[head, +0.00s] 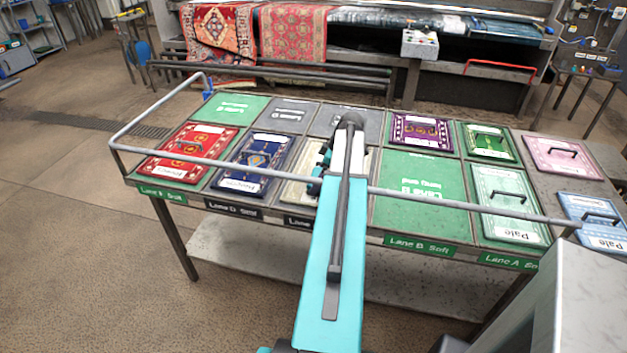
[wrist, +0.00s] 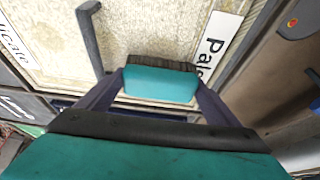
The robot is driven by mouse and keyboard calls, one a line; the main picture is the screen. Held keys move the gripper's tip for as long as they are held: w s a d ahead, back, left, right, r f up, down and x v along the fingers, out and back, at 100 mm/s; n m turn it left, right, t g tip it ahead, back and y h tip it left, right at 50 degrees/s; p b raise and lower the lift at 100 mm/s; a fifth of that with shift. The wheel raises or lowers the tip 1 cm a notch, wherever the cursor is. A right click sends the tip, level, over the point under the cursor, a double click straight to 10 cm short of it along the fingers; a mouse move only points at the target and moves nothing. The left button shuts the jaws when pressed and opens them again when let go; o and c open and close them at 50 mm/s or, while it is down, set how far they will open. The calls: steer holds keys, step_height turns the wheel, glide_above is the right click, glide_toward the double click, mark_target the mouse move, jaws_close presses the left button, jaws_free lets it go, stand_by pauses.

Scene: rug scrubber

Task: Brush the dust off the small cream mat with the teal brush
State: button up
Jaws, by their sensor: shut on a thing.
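The cream mat (wrist: 150,30) fills the upper part of the wrist view, with a speckled surface, a "Pale" label at right and a partly cut-off label at left. In the head view the cream mat (head: 299,190) lies in the middle of the bench, partly covered by my arm. My gripper (wrist: 160,82) is shut on the teal brush (wrist: 160,86), one dark finger at each side. The brush's dark bristles point toward the mat and overlap it in the picture; I cannot tell whether they touch. A dark handle (wrist: 91,38) stands on the mat left of the brush.
A blue mat (head: 252,165) lies left of the cream mat, a red mat (head: 190,150) farther left. A bare green panel (head: 418,190) lies to the right, with a purple mat (head: 421,132) behind. A grey rail (head: 450,203) runs along the bench front.

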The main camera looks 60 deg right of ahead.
mark_target(311, 175)
steer(key=shift+f, duration=0.15)
steer(key=shift+w+a+r, duration=0.1)
steer(key=shift+w+a, duration=0.15)
steer(key=shift+w, duration=0.55)
steer(key=shift+w+a+r, duration=0.1)
steer(key=shift+w+a, duration=0.1)
steer(key=shift+w, duration=0.55)
steer(key=shift+w+a+f+b, duration=0.1)
steer(key=shift+w+a+b, duration=0.15)
steer(key=shift+w, duration=0.55)
steer(key=shift+w+a+f+b, duration=0.1)
steer(key=shift+w+a, duration=0.2)
steer(key=shift+w, duration=0.45)
steer(key=shift+s, duration=0.1)
steer(key=shift+s+d+r, duration=0.1)
steer(key=shift+s+d, duration=0.15)
steer(key=shift+s, duration=0.5)
steer(key=shift+s+d+r, duration=0.1)
steer(key=shift+s+d, duration=0.15)
steer(key=shift+s, duration=0.5)
